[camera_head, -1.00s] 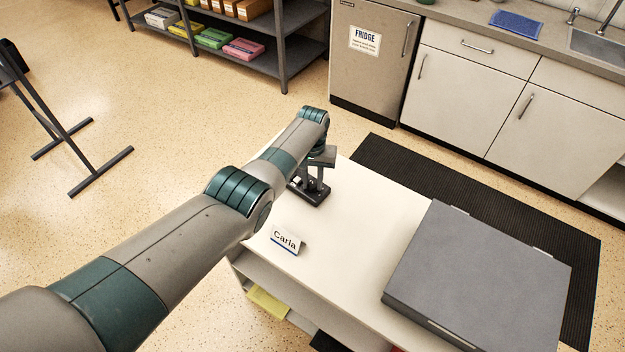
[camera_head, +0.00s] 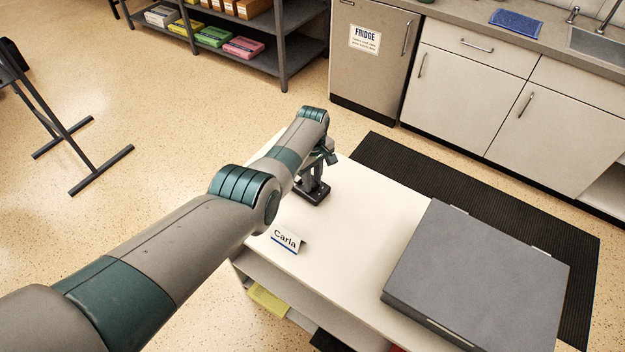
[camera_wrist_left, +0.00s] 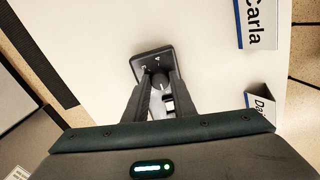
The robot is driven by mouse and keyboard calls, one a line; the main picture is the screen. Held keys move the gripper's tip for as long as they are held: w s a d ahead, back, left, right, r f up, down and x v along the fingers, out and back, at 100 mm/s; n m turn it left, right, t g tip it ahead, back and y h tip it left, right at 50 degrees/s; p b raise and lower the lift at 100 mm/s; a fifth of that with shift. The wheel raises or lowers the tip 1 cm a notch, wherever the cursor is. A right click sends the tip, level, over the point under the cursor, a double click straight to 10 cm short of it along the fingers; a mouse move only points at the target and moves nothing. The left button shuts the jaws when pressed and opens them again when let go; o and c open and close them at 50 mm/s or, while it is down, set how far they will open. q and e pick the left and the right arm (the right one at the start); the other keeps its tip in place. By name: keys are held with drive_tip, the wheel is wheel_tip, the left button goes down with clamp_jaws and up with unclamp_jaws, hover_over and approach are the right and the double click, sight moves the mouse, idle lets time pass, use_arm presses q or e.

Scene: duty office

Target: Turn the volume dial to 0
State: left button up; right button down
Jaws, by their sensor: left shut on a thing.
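A small dark device (camera_head: 321,196) lies on the white desk near its far left corner, mostly behind my left gripper (camera_head: 311,189). In the left wrist view the device (camera_wrist_left: 150,60) is a dark panel with white marks around a round grey dial (camera_wrist_left: 161,82). The left gripper (camera_wrist_left: 161,97) points straight down at it, its two fingers closed on the dial from both sides. I cannot read the dial's setting. My right gripper is not in view.
A Carla name card (camera_head: 286,240) stands on the desk (camera_head: 345,250) near the device. A large grey box (camera_head: 478,275) covers the desk's right part. A fridge (camera_head: 370,55) and cabinets (camera_head: 470,85) stand behind, beyond a black mat (camera_head: 420,175).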

sight(313, 183)
use_arm(q)
drive_tip(key=shift+n, duration=0.8)
drive_tip(key=o, duration=1.1)
drive_tip(key=shift+c, duration=0.2)
drive_tip(key=shift+r, duration=0.2)
drive_tip(key=shift+r+p, duration=0.4)
drive_tip(key=shift+r, duration=0.2)
wheel_tip(313, 183, up, 4)
drive_tip(key=shift+r+p, duration=0.1)
drive_tip(key=shift+p, duration=0.45)
wheel_tip(313, 183, up, 12)
drive_tip(key=b, duration=0.2)
